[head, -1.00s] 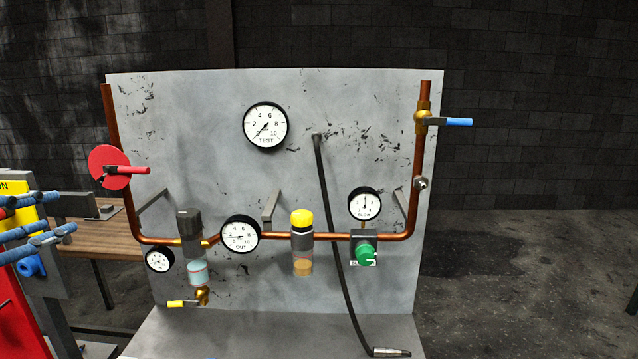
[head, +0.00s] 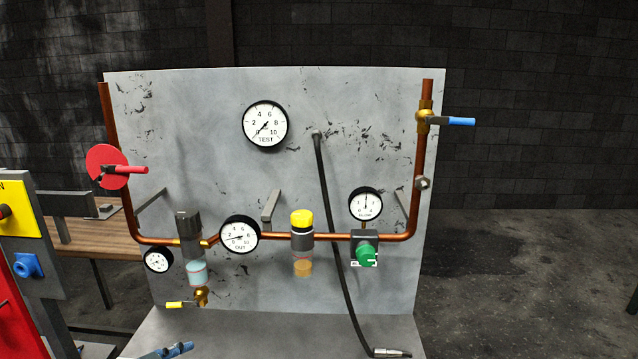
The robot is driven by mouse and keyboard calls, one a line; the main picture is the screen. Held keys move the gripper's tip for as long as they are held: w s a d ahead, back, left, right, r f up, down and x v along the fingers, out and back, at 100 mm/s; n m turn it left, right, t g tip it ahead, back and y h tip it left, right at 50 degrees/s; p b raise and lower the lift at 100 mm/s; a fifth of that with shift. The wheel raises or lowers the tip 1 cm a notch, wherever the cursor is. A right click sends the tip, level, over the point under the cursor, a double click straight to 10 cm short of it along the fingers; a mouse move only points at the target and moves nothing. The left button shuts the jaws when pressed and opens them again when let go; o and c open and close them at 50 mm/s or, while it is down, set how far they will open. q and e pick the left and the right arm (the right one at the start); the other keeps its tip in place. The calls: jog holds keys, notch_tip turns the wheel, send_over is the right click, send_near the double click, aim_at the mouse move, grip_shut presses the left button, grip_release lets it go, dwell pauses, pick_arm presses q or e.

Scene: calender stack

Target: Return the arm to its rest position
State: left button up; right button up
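A gripper tip (head: 168,351), blue and dark grey, pokes in at the bottom edge, left of centre; I take it for my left gripper. Only a small part shows, so I cannot see whether it is open or shut, or whether it holds anything. It appears in front of the lower left part of the grey base plate, and I see no contact with the panel. My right gripper is not in view.
A grey panel (head: 340,95) carries copper pipes, gauges, a red disc valve (head: 107,166), a blue-handled valve (head: 459,121) and a green knob (head: 366,254). A black hose (head: 334,225) hangs to the base. A red-yellow station (head: 18,222) stands at left.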

pick_arm(q)
jog(key=s+d+f+n+g+y, duration=0.15)
jog(key=s+f+n+g, duration=0.35)
jog(key=s+f, duration=0.65)
jog(key=s+d+f+n+g+y, duration=0.1)
jog(key=s+d+f+n+g, duration=0.15)
jog(key=s+f+n, duration=0.85)
jog(key=s+f+m+g+b, duration=0.1)
jog(key=s+f+m, duration=0.1)
jog(key=f, duration=1)
jog(key=s+f+m+b, duration=0.1)
jog(key=f+m+b, duration=0.1)
jog(key=f, duration=1.1)
jog(key=s+a+f+g+b, duration=0.1)
jog(key=s+f, duration=0.8)
jog(key=f, duration=0.1)
jog(key=s+a+f+b, duration=0.1)
jog(key=s+a+f, duration=0.1)
jog(key=s+f, duration=0.7)
notch_tip(320, 180, down, 2)
jog(key=shift+s+a+g, duration=0.3)
jog(key=shift+g, duration=0.05)
